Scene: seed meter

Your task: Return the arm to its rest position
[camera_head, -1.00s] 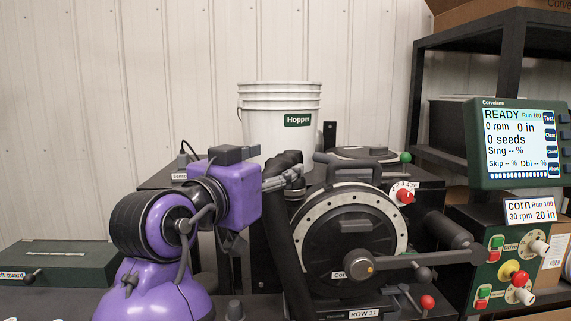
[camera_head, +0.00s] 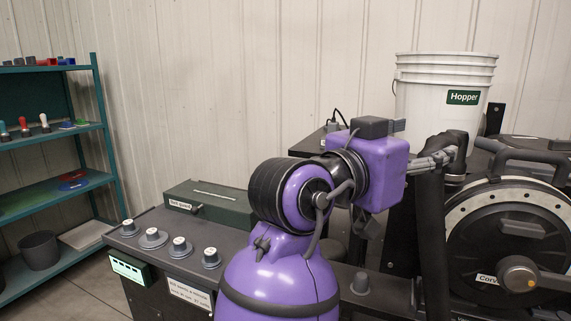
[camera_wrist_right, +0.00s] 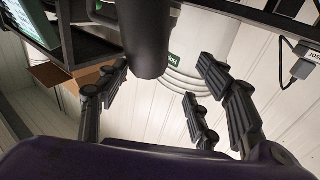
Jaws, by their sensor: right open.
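My right arm (camera_head: 282,268) is purple and black and rises in the middle of the head view. Its gripper (camera_head: 436,160) points right, towards the black hose (camera_head: 432,235) below the white hopper bucket (camera_head: 445,110). In the right wrist view the gripper (camera_wrist_right: 160,92) has its grey fingers spread apart. The dark hose end (camera_wrist_right: 146,38) shows between and beyond the fingers; I cannot tell whether they touch it. The hopper (camera_wrist_right: 205,45) is behind it. My left gripper is not in view.
The round seed meter (camera_head: 515,240) stands at the right. A dark bench (camera_head: 240,255) carries a green box (camera_head: 212,203) and several grey knobs. A teal shelf (camera_head: 105,150) stands at the far left. Open air lies above the bench, left of my arm.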

